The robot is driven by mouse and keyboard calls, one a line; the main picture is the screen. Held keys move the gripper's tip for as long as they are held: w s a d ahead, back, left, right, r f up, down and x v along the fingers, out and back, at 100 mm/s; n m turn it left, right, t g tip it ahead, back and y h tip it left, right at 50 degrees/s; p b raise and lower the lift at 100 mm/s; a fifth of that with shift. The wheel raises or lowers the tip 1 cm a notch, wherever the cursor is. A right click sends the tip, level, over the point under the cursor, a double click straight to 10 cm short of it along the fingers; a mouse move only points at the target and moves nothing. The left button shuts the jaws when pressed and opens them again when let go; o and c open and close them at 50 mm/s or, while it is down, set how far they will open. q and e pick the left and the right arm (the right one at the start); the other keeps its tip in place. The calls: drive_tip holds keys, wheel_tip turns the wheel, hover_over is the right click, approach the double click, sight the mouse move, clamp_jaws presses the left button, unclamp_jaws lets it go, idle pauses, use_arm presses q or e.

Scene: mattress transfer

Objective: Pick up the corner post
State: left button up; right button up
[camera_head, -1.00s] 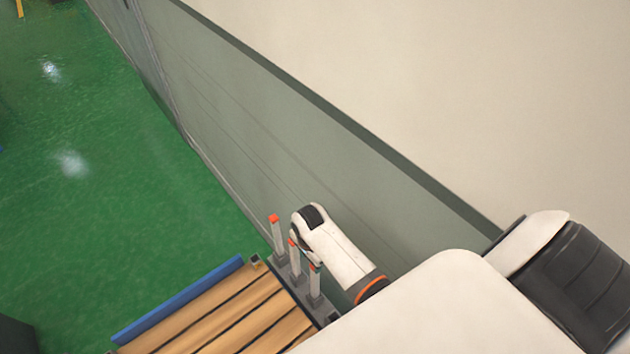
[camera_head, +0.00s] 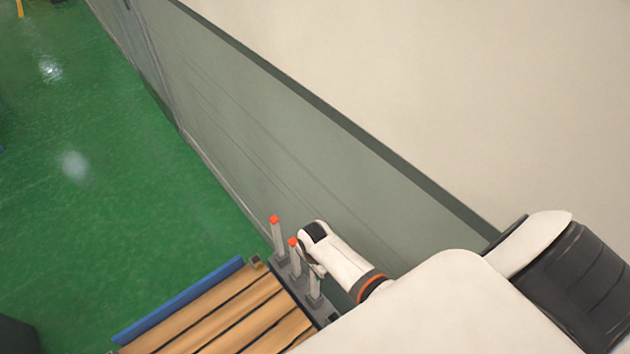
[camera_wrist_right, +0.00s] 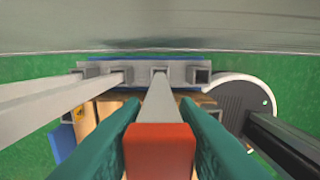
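Three grey corner posts stand upright in a dark grey holder (camera_head: 302,290) in the head view. The far post (camera_head: 278,238) and the middle post (camera_head: 295,264) show orange-red tips. The near post (camera_head: 315,290) has its top hidden by my right wrist. In the right wrist view, a post (camera_wrist_right: 160,98) with a red cap stands between the teal fingers of my right gripper (camera_wrist_right: 160,112). Narrow gaps show between the fingertips and the post, so the gripper looks open around it. The post's foot is still in its socket. My left gripper is out of view.
A wooden slatted surface (camera_head: 222,312) with a blue side rail (camera_head: 180,300) lies beside the holder. The holder's rightmost socket (camera_wrist_right: 203,76) is empty in the wrist view. A grey-green wall (camera_head: 270,150) rises close behind my right arm. Green floor (camera_head: 90,200) is open at left.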

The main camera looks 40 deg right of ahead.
clamp_jaws()
drive_tip(key=shift+r, duration=0.15)
